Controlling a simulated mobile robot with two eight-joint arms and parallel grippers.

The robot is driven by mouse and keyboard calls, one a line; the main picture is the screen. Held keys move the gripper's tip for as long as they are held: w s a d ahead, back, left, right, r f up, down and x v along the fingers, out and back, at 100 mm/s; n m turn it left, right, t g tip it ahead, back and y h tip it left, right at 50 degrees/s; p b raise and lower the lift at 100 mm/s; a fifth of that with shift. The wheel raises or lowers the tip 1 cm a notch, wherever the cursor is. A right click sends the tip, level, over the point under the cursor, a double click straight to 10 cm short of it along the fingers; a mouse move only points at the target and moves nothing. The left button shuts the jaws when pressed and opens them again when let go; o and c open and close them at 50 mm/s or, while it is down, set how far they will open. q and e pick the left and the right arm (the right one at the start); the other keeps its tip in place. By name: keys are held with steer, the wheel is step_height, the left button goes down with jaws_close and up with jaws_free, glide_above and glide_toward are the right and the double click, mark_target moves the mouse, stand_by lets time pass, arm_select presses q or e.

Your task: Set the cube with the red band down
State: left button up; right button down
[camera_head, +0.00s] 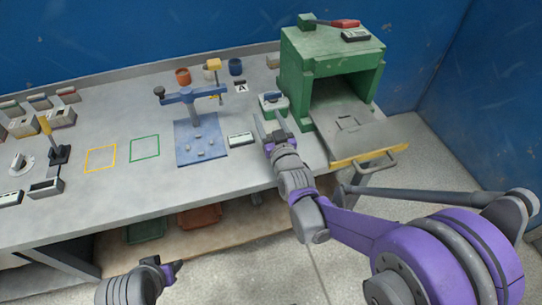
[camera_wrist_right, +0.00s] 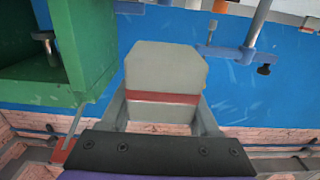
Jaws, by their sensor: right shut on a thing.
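The cube with the red band (camera_wrist_right: 165,70) is pale grey with cut corners, and its dark red band shows near my palm in the right wrist view. My right gripper (camera_wrist_right: 163,112) is shut on it, with one finger on each side. In the head view my right gripper (camera_head: 268,122) is over the bench's front part, just left of the green press; the red band cannot be made out there. My left gripper (camera_head: 174,270) is low in front of the bench, apart from everything; its fingers are too small to judge.
The green press (camera_head: 300,75) has a grey plate with a yellow front edge (camera_head: 370,156) sticking out. A blue fixture (camera_head: 200,145) stands left of my right gripper, with a small labelled box (camera_head: 240,139) between. Green (camera_head: 144,148) and yellow (camera_head: 100,158) outlined squares on the bench are empty.

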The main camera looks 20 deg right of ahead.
step_height(320, 180, down, 9)
steer(key=shift+f+b, duration=0.15)
steer(key=shift+b, duration=0.7)
steer(key=shift+f, duration=0.1)
steer(key=shift+f, duration=0.15)
steer(key=shift+c, duration=0.6)
jaws_free()
